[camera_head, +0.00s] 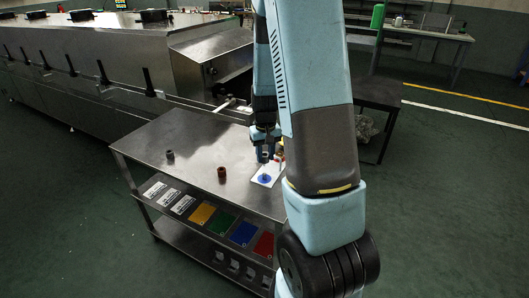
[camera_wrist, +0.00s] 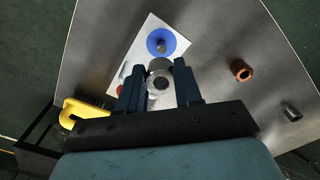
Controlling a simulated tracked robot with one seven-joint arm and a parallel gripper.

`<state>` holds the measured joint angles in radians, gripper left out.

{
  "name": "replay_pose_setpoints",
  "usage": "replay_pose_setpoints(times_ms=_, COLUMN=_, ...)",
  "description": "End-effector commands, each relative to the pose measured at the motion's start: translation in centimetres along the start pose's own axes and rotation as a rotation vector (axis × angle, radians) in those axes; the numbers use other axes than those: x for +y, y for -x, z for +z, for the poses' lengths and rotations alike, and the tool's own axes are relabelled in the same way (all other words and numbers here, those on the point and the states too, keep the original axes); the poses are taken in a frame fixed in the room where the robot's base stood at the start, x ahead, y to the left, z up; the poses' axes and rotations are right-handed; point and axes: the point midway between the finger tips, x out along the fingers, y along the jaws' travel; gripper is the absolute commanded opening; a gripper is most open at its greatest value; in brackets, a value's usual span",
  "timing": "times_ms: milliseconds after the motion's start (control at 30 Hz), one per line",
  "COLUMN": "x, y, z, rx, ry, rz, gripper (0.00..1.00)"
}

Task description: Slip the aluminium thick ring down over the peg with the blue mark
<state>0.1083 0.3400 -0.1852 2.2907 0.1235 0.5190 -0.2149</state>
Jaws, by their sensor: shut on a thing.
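My gripper (camera_wrist: 160,88) is shut on a silvery thick ring (camera_wrist: 160,70), which sits between the two fingers with its hole showing. The peg (camera_wrist: 161,46) with the round blue mark (camera_wrist: 152,36) stands on a white plate, just beyond the ring in the wrist view. The ring looks beside the peg, not around it; its height above the plate is unclear.
On the metal table (camera_head: 190,190) stand a copper-coloured ring (camera_wrist: 241,70) and a small dark grey piece (camera_wrist: 291,112). A red mark (camera_wrist: 120,90) is partly hidden by my left finger. A yellow object (camera_wrist: 82,112) lies at the table's edge. Bare tabletop separates the loose pieces.

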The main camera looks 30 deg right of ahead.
Motion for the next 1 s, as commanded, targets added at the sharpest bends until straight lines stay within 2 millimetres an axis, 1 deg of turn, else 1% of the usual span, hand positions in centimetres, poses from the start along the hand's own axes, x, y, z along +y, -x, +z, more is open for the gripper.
replay_pose_setpoints(times_ms=200, x=-0.2, y=-1.9, z=0.1, rx=-0.003, ry=0.003, rz=-0.001, gripper=0.04)
replay_pose_setpoints(times_ms=500, x=-0.3, y=-3.9, z=0.0, rx=-0.002, ry=0.005, rz=0.000, gripper=0.04)
replay_pose_setpoints(times_ms=700, x=-0.3, y=-4.5, z=0.0, rx=-0.001, ry=0.006, rz=0.000, gripper=0.04)
replay_pose_setpoints(times_ms=1000, x=-0.3, y=-4.7, z=0.0, rx=-0.001, ry=0.006, rz=0.000, gripper=0.04)
